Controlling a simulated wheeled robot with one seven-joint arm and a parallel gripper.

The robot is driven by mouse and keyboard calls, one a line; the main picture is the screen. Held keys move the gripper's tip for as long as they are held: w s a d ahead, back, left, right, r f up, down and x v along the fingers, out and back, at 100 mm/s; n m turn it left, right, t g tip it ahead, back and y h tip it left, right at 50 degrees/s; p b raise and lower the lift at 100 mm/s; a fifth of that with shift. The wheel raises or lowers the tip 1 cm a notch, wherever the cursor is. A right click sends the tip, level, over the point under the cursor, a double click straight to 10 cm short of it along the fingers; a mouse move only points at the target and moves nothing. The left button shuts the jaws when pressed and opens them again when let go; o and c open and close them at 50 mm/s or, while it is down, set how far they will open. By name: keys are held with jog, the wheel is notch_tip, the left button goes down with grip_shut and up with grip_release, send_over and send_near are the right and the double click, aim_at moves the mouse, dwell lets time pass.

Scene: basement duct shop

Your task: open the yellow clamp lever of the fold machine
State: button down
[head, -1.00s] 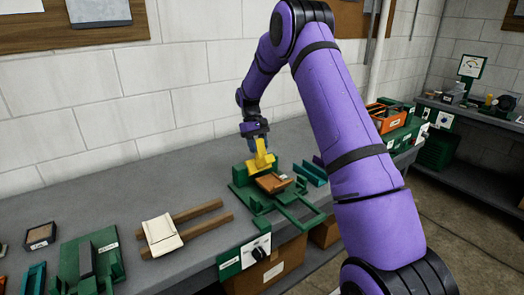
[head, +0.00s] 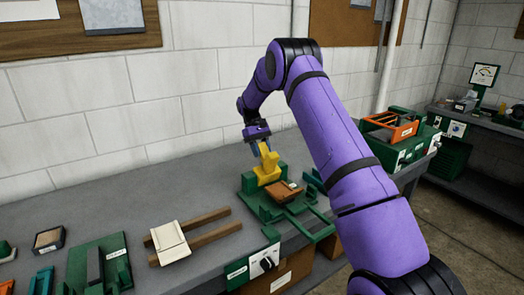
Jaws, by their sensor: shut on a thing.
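The green fold machine (head: 257,209) sits on the grey bench, with a copper-brown plate (head: 284,193) on its bed. Its yellow clamp lever (head: 268,165) stands at the back left of the machine, pointing up with a slight tilt. My gripper (head: 260,147) comes down from above and behind, and its fingers are shut on the upper end of the lever. The fingertips are small in this view and partly merge with the lever.
A cream panel on two wooden rails (head: 172,240) lies left of the machine. A dial box (head: 262,262) is at the bench's front edge. An orange-framed green unit (head: 388,128) stands at right, behind my arm. Bare bench lies left of the lever.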

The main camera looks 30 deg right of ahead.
jog(key=shift+w+f, duration=0.1)
jog(key=c, duration=0.7)
grip_release()
jog(key=shift+o, duration=0.2)
jog(key=v, duration=1)
jog(key=shift+w+r, duration=0.2)
jog(key=shift+r, duration=0.15)
